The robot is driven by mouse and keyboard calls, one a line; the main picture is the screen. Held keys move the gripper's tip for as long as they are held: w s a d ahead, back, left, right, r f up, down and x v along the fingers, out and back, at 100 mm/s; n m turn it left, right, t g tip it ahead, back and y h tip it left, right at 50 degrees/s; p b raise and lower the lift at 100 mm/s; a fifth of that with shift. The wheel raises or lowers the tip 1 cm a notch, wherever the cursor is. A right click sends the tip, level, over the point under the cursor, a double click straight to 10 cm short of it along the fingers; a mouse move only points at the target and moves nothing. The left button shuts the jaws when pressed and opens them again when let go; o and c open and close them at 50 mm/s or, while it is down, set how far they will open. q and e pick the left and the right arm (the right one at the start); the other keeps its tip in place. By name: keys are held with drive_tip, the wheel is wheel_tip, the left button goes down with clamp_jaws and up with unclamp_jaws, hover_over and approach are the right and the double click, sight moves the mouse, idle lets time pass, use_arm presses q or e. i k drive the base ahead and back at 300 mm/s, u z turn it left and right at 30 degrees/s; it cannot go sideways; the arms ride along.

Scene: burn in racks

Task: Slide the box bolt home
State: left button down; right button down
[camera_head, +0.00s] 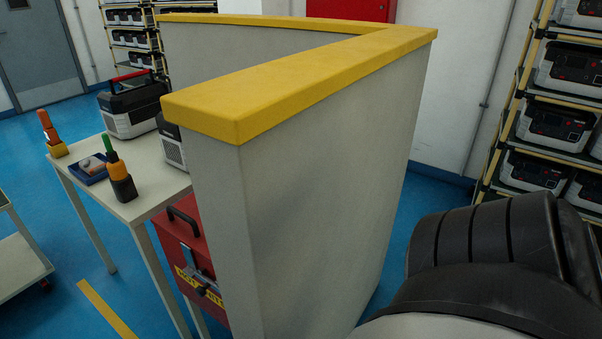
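A red box (172,240) with a dark carry handle stands low behind the near end of the grey partition wall, partly hidden by it. A metal bolt (204,285) sits on its front face, beside a yellow label with partly hidden lettering. I cannot tell whether the bolt is slid across or drawn back. Neither of my grippers shows. A black and white part of my own arm or body fills the lower right corner, on the other side of the wall from the box.
The grey partition (310,190) with a yellow cap (290,85) stands between me and the box. A white table (140,205) at left holds a power unit (133,105), a blue tray (92,170) and handheld tools. Racks (510,120) stand at right.

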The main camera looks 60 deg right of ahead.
sight(201, 291)
drive_tip(key=z, duration=0.15)
drive_tip(key=k, duration=0.35)
drive_tip(key=z, duration=0.95)
drive_tip(key=i, duration=0.5)
